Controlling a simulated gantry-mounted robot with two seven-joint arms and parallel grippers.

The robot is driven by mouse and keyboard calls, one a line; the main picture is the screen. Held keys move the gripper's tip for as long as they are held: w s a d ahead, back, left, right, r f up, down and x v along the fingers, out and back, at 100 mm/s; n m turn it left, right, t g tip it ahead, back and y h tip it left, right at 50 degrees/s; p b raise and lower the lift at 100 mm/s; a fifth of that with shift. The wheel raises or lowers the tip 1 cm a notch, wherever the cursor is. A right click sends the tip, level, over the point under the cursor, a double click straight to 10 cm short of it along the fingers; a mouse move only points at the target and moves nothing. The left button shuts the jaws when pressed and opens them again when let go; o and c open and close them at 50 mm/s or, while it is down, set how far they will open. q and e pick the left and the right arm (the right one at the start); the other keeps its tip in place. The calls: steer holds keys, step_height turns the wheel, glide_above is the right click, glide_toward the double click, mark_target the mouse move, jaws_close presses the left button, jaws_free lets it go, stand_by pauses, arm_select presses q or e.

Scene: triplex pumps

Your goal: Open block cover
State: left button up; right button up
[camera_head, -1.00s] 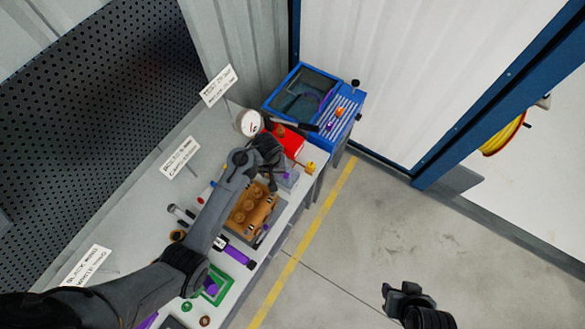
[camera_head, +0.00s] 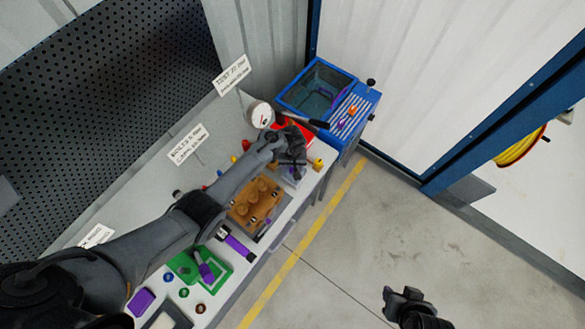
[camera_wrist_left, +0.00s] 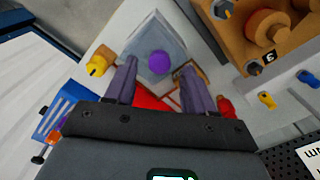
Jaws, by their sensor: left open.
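My left gripper (camera_head: 293,172) reaches over the bench to a small grey block just beyond the orange-brown pump block (camera_head: 256,202). In the left wrist view the grey block (camera_wrist_left: 165,27) has a round purple knob (camera_wrist_left: 157,63) on it. My open left fingers (camera_wrist_left: 158,72) are on either side of the knob's line, with no clear contact. The pump block (camera_wrist_left: 268,28) also shows at the upper right there. I cannot tell which part is the block cover. My right gripper (camera_head: 403,298) hangs over the floor, away from the bench, and its jaws are unclear.
A red container (camera_head: 297,133) and a blue wash unit (camera_head: 318,88) are beyond the gripper. A yellow fitting (camera_head: 318,163) is by the bench edge. A green tray (camera_head: 190,268) and several small parts are nearer. The floor right of the yellow line is clear.

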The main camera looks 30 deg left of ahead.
arm_select(q)
steer(key=shift+f, duration=1.15)
jaws_close()
